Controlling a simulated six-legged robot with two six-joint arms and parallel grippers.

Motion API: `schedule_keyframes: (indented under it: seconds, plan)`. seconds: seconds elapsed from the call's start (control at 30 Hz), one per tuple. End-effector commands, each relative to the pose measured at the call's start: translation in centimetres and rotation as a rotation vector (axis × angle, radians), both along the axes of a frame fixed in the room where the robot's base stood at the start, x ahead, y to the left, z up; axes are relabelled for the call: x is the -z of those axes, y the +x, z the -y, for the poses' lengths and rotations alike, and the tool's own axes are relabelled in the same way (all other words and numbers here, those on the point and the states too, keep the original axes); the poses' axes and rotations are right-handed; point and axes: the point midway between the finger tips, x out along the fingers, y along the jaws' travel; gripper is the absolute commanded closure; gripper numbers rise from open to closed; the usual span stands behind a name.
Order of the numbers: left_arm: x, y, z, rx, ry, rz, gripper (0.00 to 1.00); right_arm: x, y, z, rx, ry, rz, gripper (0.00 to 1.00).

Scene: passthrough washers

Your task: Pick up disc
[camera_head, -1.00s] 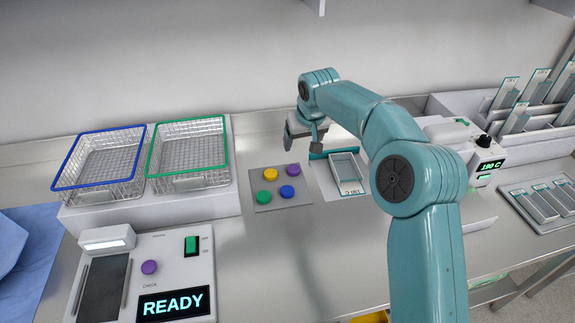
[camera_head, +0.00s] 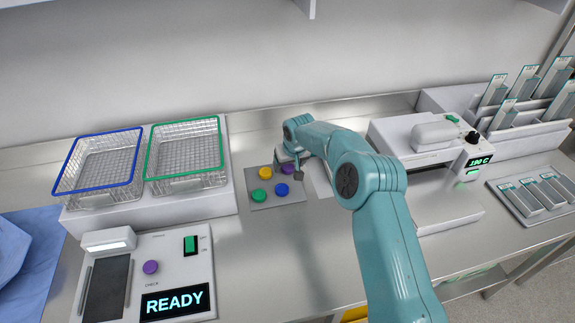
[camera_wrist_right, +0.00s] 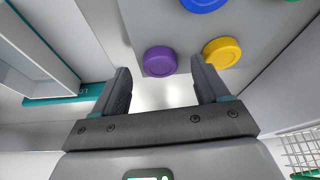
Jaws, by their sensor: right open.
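Several coloured discs lie on a grey square plate (camera_head: 293,202): yellow (camera_head: 265,172), purple (camera_head: 287,169), green (camera_head: 258,195) and blue (camera_head: 281,190). My right gripper (camera_head: 294,168) is at the plate's far right edge, by the purple disc, and partly hides it. In the right wrist view my right gripper (camera_wrist_right: 161,84) is open and empty. There the purple disc (camera_wrist_right: 160,61) sits just ahead of the gap between the fingers, and the yellow disc (camera_wrist_right: 222,52) is near the right fingertip. The blue disc (camera_wrist_right: 203,3) is at the top edge. My left gripper is not in view.
Two wire baskets, blue-rimmed (camera_head: 101,170) and green-rimmed (camera_head: 187,157), stand on a raised block at left. A READY device (camera_head: 170,255) is in front. A pouch sealer (camera_head: 425,150) and racks of pouches (camera_head: 530,130) are right. A pouch (camera_wrist_right: 40,50) lies beside the fingers.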

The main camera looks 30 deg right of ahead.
Motion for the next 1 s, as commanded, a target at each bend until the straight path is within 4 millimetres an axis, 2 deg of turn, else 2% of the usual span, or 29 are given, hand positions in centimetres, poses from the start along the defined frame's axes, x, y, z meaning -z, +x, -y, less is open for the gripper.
schedule_keyframes:
  seconds: [0.17,0.37,0.47,0.5,0.57,0.87,1.0]
  plan:
    - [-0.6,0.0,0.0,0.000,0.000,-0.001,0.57,1.4,0.8,0.1,0.002,0.000,0.002,0.26]
    - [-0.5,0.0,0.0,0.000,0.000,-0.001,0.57,1.5,0.8,0.2,0.001,0.000,0.003,0.26]
    - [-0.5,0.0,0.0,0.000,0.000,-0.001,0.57,1.5,0.8,0.2,0.001,0.000,0.003,0.55]
    - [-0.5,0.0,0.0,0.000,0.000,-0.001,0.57,1.5,0.8,0.2,0.001,0.000,0.002,0.68]
    - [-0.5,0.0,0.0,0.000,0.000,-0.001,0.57,1.5,0.8,0.2,0.001,0.000,0.002,0.85]
    - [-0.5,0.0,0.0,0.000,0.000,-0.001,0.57,1.4,0.8,0.2,0.001,0.000,0.003,0.85]
    - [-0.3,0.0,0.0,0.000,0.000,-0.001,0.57,0.6,0.9,0.2,0.001,0.000,0.004,0.85]
